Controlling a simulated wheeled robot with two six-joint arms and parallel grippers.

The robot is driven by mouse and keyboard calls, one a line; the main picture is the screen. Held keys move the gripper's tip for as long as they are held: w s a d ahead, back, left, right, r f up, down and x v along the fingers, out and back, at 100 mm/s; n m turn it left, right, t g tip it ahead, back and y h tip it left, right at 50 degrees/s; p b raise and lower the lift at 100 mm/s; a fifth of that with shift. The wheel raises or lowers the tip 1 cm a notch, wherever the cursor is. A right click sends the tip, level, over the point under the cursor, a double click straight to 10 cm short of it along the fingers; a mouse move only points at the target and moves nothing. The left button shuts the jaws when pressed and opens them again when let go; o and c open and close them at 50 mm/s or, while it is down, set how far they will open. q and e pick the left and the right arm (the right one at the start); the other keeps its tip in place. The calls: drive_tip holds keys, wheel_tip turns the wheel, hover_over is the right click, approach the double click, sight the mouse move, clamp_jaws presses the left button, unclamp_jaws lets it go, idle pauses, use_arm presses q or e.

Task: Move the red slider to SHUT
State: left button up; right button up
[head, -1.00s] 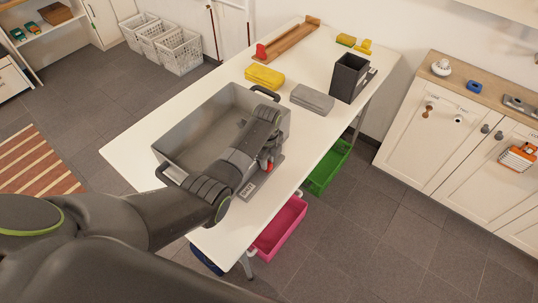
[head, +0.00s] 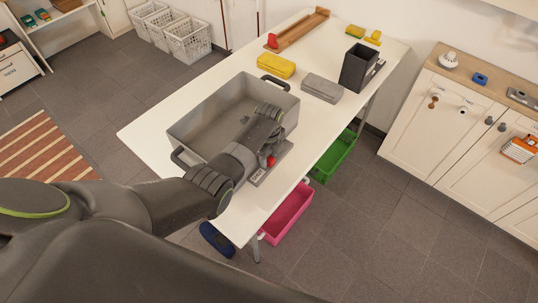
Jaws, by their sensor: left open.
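The red slider (head: 269,161) sits on a grey plate (head: 284,151) on the white table, beside the large grey bin. Only a small part of the slider shows. The lettered SHUT end (head: 257,177) of the plate lies just in front of it, towards the near table edge. My left gripper (head: 270,154) is open and low over the plate, right at the slider. Its arm hides part of the plate and slider, and I cannot tell whether the fingers touch the slider. My right gripper is not in view.
The grey bin (head: 196,118) stands close behind my left arm. A yellow case (head: 276,66), a grey case (head: 322,88) and a dark open box (head: 359,66) stand farther back. Green (head: 335,157) and pink (head: 287,214) bins are below the table's right edge.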

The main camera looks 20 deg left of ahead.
sight(269, 158)
use_arm(q)
drive_tip(key=shift+w+r, duration=0.1)
drive_tip(key=shift+r, duration=0.4)
wheel_tip(269, 158, up, 16)
drive_tip(key=shift+r, duration=0.25)
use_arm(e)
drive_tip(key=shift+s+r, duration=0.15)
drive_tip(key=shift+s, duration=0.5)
